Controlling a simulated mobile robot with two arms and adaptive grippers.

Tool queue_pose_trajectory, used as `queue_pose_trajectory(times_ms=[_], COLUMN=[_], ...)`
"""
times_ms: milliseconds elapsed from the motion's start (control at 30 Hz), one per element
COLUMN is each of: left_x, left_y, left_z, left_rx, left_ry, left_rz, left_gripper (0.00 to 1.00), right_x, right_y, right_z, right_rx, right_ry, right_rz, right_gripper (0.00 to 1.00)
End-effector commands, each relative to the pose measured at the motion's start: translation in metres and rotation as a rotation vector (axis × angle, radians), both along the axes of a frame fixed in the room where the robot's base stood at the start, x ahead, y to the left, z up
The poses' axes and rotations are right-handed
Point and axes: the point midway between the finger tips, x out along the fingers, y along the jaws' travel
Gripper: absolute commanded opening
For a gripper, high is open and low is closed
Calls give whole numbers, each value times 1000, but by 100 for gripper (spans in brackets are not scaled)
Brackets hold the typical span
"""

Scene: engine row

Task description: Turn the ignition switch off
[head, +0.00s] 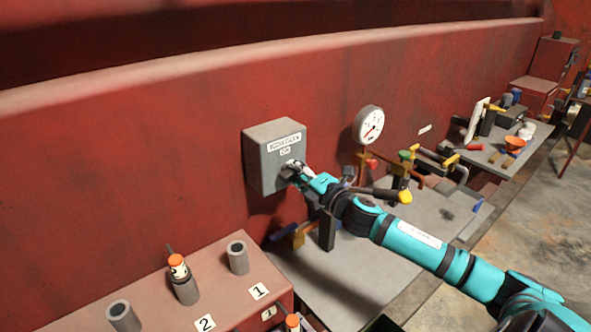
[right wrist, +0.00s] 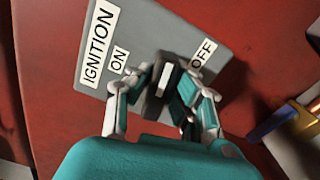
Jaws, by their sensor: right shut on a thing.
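The grey ignition box (head: 262,160) is mounted on the red wall, left of centre in the head view. In the right wrist view the box (right wrist: 180,25) shows an IGNITION label (right wrist: 100,42), an ON label (right wrist: 118,60) and an OFF label (right wrist: 203,54). The dark switch knob (right wrist: 158,92) with a white mark lies between ON and OFF. My right gripper (head: 292,170) is at the box front, shut on the knob, one finger on each side. The fingers partly hide the knob; I cannot tell which label it points to. My left gripper is not in view.
A pressure gauge (head: 369,124) and pipes with valves stand right of the box. A red bench (head: 225,286) with grey sockets and numbered labels is at the lower left. A grey low table (head: 345,275) lies below my right arm. Open floor is at the right.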

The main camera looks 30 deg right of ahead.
Motion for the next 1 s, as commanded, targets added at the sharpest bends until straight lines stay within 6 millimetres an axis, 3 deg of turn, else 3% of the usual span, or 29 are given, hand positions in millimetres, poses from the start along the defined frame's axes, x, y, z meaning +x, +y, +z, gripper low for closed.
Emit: queue_pose_trajectory(times_ms=[400, 967, 1000], left_x=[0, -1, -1], left_y=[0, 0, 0], left_z=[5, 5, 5], left_rx=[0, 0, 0], left_ry=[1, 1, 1], left_rz=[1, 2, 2], left_gripper=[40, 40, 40], right_x=[0, 0, 0], right_y=[-1, -1, -1], right_z=[-2, -3, -3], right_rx=[186, 212, 212], right_ry=[16, 18, 18], right_rz=[-2, -2, -2], right_gripper=[0, 0, 23])
